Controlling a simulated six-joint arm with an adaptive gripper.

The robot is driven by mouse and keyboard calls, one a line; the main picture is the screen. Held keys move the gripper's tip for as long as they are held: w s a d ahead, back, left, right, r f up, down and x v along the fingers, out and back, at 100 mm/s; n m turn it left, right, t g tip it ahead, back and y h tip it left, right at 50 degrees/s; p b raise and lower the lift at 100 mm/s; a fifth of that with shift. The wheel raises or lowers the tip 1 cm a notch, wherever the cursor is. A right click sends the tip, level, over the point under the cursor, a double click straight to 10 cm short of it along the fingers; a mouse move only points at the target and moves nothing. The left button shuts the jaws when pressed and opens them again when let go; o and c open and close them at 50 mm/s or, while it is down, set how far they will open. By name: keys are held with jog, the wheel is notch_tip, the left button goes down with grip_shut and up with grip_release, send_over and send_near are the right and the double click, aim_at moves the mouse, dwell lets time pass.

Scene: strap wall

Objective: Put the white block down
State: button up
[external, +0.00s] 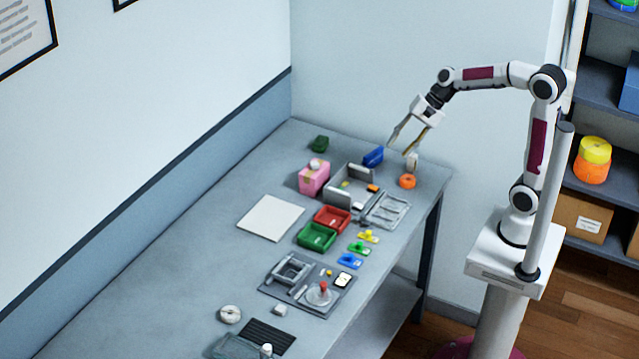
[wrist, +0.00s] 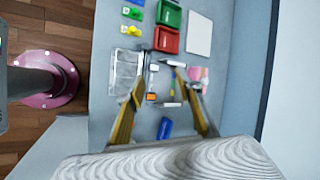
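My gripper (external: 398,149) is above the far right part of the table, its two long fingers spread apart. The wrist view shows the fingers (wrist: 160,66) apart, with nothing visible clamped between them. A small white upright piece (external: 412,160) stands below and just right of the fingertips, near the table's right edge. It is not clear in the wrist view, where the left finger may hide it. Another small white block (external: 280,310) lies near the front of the table. I cannot tell which of them is the task's white block.
An orange roll (external: 407,181) and a blue bin (external: 373,157) are close to the fingers. A grey box (external: 337,192), pink box (external: 314,178), red tray (external: 332,219) and green tray (external: 317,237) stand nearby. The table's left side has free room around a white sheet (external: 270,218).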

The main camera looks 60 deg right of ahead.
jog(key=s+d+n+h, duration=0.2)
jog(key=s+n, duration=0.4)
jog(key=s, duration=0.4)
jog(key=s+d+f+n+h, duration=0.1)
jog(key=s+d+n+h, duration=0.2)
jog(key=s, duration=0.8)
jog(key=d+n, duration=0.2)
jog(key=n, duration=0.2)
jog(key=shift+s+t, duration=0.25)
jog(key=shift+t, duration=0.15)
